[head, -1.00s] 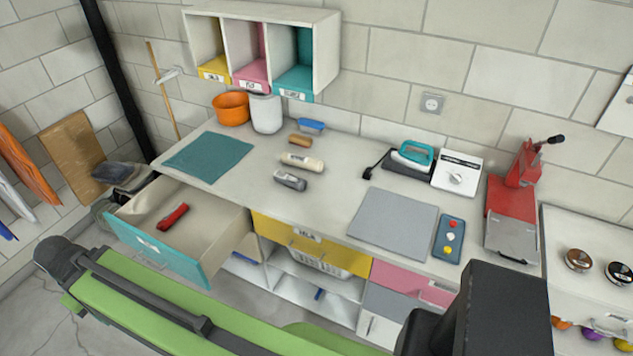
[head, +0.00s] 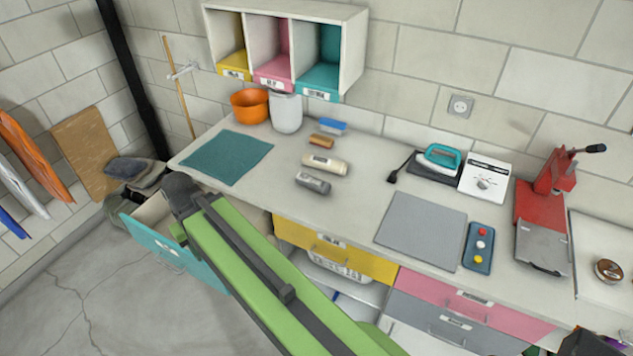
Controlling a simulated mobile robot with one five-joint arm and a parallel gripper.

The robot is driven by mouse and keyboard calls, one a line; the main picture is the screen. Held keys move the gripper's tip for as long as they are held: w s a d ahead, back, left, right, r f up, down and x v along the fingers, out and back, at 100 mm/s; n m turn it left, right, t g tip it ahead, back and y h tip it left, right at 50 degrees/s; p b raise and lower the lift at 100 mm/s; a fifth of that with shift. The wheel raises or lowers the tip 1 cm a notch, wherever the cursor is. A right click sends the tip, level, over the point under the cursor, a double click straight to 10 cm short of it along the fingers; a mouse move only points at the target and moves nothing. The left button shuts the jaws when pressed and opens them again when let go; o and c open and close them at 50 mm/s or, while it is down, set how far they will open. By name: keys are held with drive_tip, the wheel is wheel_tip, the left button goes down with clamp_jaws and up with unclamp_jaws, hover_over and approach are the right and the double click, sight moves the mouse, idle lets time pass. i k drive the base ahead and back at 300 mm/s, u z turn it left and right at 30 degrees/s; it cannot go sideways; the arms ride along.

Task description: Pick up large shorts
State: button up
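No item is clearly recognisable as large shorts. A small pile of folded dark grey and blue-grey cloth (head: 137,172) lies at the left, beyond the open teal drawer (head: 165,250); I cannot tell which garments it holds. A flat teal cloth or mat (head: 227,157) lies on the left end of the counter. My green arm link reaches from the bottom up to a dark joint over the open drawer and hides much of the drawer's inside. My gripper is not in view.
The counter (head: 360,165) holds several bottles and brushes, an iron (head: 442,157), a grey pad (head: 422,227) and a red press (head: 556,180). Coloured cubbies (head: 283,50) hang above. Yellow (head: 335,250) and pink (head: 470,298) drawers are shut. Floor at lower left is clear.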

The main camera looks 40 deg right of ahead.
sight(315, 184)
drive_tip(key=i, duration=0.95)
drive_tip(key=u, duration=0.05)
